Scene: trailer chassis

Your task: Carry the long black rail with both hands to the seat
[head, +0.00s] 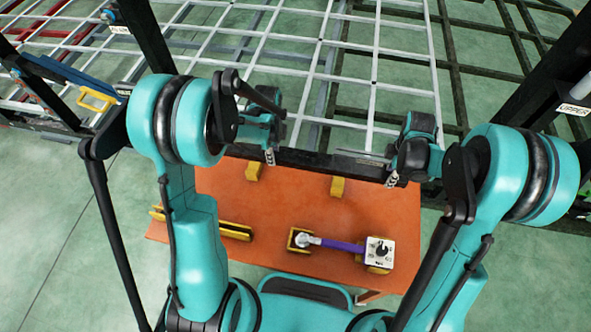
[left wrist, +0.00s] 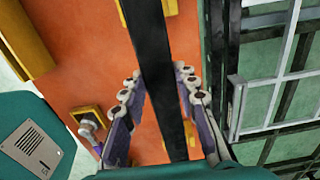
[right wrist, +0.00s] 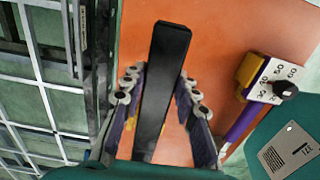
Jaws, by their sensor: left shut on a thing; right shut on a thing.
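The long black rail (head: 312,160) lies crosswise at the far edge of the orange table, in front of the chassis frame. My left gripper (head: 270,155) is shut on the rail left of its middle; the left wrist view shows the rail (left wrist: 152,50) between its fingers (left wrist: 157,82). My right gripper (head: 391,180) is shut on the rail near its right end; the right wrist view shows the rail's free end (right wrist: 172,35) just past the fingers (right wrist: 160,80). I cannot tell which part is the seat.
The orange table (head: 290,215) bears two small yellow blocks (head: 253,171) (head: 337,187), a yellow bar (head: 215,226) and a purple-handled tool (head: 340,245) with a dial. Behind stands a white grid (head: 330,60) with dark chassis beams (head: 480,60). A labelled black post (head: 555,75) stands at right.

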